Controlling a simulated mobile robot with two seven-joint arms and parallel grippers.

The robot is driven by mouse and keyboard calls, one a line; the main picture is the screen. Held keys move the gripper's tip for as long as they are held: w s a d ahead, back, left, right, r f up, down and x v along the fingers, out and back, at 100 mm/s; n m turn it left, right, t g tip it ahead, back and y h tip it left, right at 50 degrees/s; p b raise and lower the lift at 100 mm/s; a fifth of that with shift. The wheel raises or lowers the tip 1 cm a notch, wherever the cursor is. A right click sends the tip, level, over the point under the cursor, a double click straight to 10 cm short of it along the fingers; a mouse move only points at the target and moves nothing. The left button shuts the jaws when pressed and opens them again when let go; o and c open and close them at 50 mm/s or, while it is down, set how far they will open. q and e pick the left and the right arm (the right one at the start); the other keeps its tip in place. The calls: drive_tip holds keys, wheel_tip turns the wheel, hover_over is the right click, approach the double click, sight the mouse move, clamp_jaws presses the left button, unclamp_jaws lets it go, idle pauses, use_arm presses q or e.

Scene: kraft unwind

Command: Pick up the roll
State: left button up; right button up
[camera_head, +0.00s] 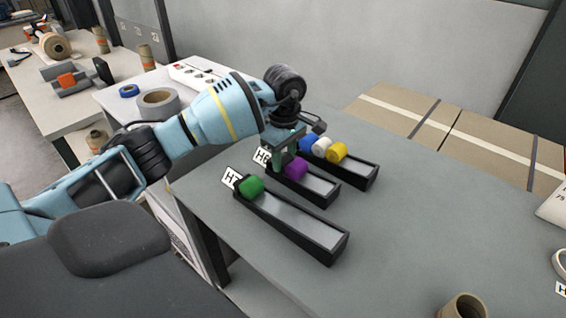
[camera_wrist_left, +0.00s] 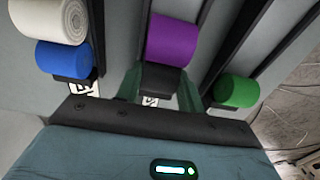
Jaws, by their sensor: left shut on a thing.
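A purple roll (camera_head: 296,167) is at the label end of the middle black tray (camera_head: 322,196). It also shows in the left wrist view (camera_wrist_left: 172,38). My left gripper (camera_head: 287,155) reaches down over this tray and is shut on the purple roll, which is still down at the tray. The fingers partly hide the roll. A green roll (camera_head: 251,187) lies in the front tray (camera_head: 300,238). Blue (camera_head: 309,144), white (camera_head: 321,147) and yellow (camera_head: 337,152) rolls sit in the back tray (camera_head: 363,175). My right gripper is not in view.
Flat cardboard boxes (camera_head: 482,150) lie behind the grey table. A brown tube (camera_head: 463,306) stands at the front right. The table's middle right is clear.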

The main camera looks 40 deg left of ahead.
sight(284, 157)
use_arm(q)
drive_tip(key=shift+r, duration=0.15)
wheel_tip(284, 157, up, 4)
drive_tip(key=shift+f, duration=0.25)
drive_tip(key=s+d, duration=0.1)
drive_tip(key=s, duration=0.9)
drive_tip(key=s+d+r+b, duration=0.1)
drive_tip(key=s, duration=0.4)
drive_tip(key=shift+s+d+r, duration=0.1)
drive_tip(key=shift+s+d, duration=0.2)
drive_tip(key=shift+s, duration=0.1)
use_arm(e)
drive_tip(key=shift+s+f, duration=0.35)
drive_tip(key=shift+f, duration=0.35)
